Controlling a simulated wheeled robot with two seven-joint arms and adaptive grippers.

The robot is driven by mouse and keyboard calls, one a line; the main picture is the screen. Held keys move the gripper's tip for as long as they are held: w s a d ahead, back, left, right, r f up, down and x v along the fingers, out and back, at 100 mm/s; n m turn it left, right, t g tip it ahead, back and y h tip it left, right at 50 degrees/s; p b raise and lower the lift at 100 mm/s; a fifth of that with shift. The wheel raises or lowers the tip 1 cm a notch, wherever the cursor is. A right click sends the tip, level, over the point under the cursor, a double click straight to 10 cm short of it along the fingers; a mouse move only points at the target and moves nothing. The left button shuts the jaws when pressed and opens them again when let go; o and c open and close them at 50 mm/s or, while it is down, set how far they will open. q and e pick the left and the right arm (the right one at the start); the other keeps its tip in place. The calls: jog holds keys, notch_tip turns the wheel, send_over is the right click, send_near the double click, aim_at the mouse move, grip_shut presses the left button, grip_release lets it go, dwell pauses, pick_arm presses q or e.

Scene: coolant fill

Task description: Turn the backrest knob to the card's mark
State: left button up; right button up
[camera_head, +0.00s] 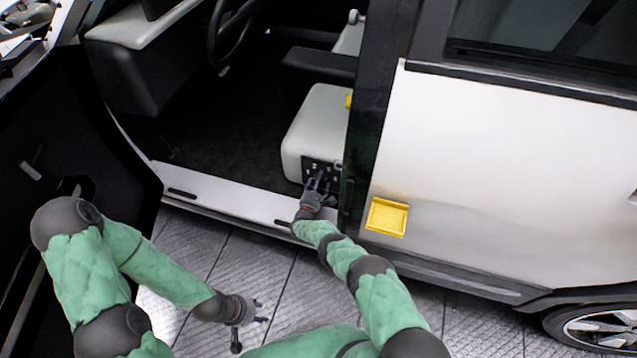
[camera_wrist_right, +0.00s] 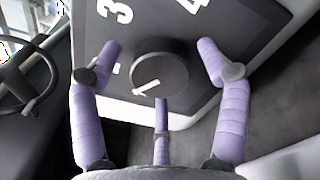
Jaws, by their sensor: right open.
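The backrest knob (camera_wrist_right: 160,66) is a dark round dial on a black panel (camera_wrist_right: 235,35) with white numerals. A white pointer line on its face points down and left in the right wrist view. A 3 is readable, and a 4 is partly cut off. My right gripper (camera_wrist_right: 160,75) is open, with purple fingers around the knob and gaps at both sides. In the head view it (camera_head: 319,182) is at the panel on the seat's side, hiding the knob. My left gripper (camera_head: 258,311) is open and empty above the floor. I cannot make out a card with a mark.
The light seat (camera_head: 315,115) stands inside the open doorway, above the white sill (camera_head: 225,203). The dark door pillar (camera_head: 370,110) is close to the right of my right gripper. A yellow tray-like piece (camera_head: 387,217) is on the white rear door. The open door (camera_head: 75,130) is at left.

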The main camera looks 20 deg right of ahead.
jog(key=v, duration=1.2)
jog(key=shift+c, duration=0.2)
